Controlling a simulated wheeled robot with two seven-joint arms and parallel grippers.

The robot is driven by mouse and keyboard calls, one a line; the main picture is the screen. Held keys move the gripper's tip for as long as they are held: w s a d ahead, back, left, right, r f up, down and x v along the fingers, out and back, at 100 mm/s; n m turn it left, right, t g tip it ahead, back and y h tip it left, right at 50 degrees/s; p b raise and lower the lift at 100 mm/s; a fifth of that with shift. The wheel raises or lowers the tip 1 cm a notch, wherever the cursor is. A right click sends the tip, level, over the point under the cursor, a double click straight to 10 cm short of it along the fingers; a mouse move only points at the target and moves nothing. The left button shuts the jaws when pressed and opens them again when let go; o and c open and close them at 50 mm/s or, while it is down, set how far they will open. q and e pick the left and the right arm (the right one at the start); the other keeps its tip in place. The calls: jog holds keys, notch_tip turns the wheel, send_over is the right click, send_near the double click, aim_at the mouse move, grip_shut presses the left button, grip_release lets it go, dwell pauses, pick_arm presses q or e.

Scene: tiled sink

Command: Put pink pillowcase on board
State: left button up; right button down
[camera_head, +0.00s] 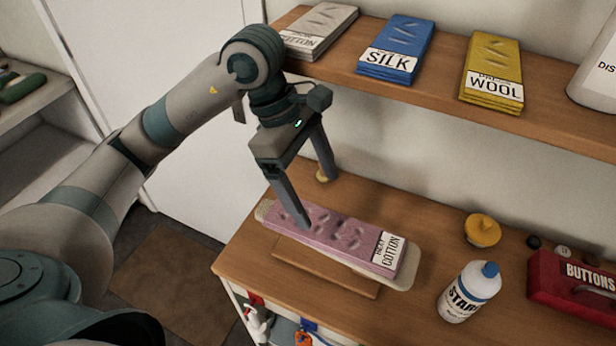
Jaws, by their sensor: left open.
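The pink pillowcase (343,234) is a folded pink bundle with a white label reading cotton at its right end. It lies flat on the pale padded board (405,270), which rests on a wooden base on the table. My left gripper (318,200) is open, its fingers pointing down at the pillowcase's left half. My right gripper is not in view.
A starch bottle (469,292), a yellow-topped object (482,230) and a red buttons box (577,284) stand right of the board. Grey, blue (396,48) and yellow (492,72) folded fabrics lie on the shelf (440,90) above. The table's front left is clear.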

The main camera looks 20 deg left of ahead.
pick_arm(q)
jog(key=shift+b+v, duration=0.35)
jog(key=shift+v, duration=1.35)
